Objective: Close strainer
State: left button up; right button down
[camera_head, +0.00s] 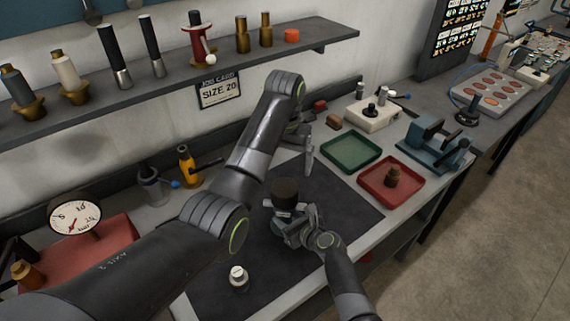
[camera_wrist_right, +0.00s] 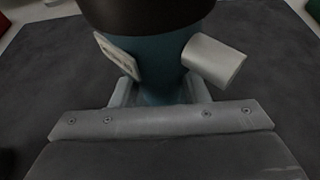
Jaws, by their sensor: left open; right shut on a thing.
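The strainer (camera_head: 285,191) stands over the dark mat with a dark round top. In the right wrist view the strainer (camera_wrist_right: 165,60) shows a teal body, a pale label and a silver side stub (camera_wrist_right: 214,59). My right gripper (camera_head: 293,228) is shut on its body from the near side. My left gripper (camera_head: 306,143) is open beyond the strainer, apart from it, partly hidden by its own arm. A small silver and white fitting (camera_head: 238,277) stands on the mat at the near left. I cannot tell whether it belongs to the strainer.
The dark mat (camera_head: 345,205) has free room right of the strainer. A green tray (camera_head: 351,149) and a red tray (camera_head: 376,192) holding a brown part lie to the right. A teal vise (camera_head: 428,145) stands beyond. A shelf (camera_head: 190,80) runs along the wall. A dial gauge (camera_head: 75,218) is at left.

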jog(key=c, duration=0.7)
grip_release()
jog(key=shift+c, duration=0.2)
jog(key=shift+s, duration=0.1)
jog(key=shift+s+d+r, duration=0.15)
jog(key=shift+d, duration=0.05)
pick_arm(q)
jog(key=shift+r+p, duration=0.5)
jog(key=shift+r, duration=0.05)
pick_arm(e)
jog(key=v, duration=1.6)
jog(key=shift+s+r, duration=0.2)
jog(key=shift+s, duration=0.15)
jog(key=shift+d, duration=0.1)
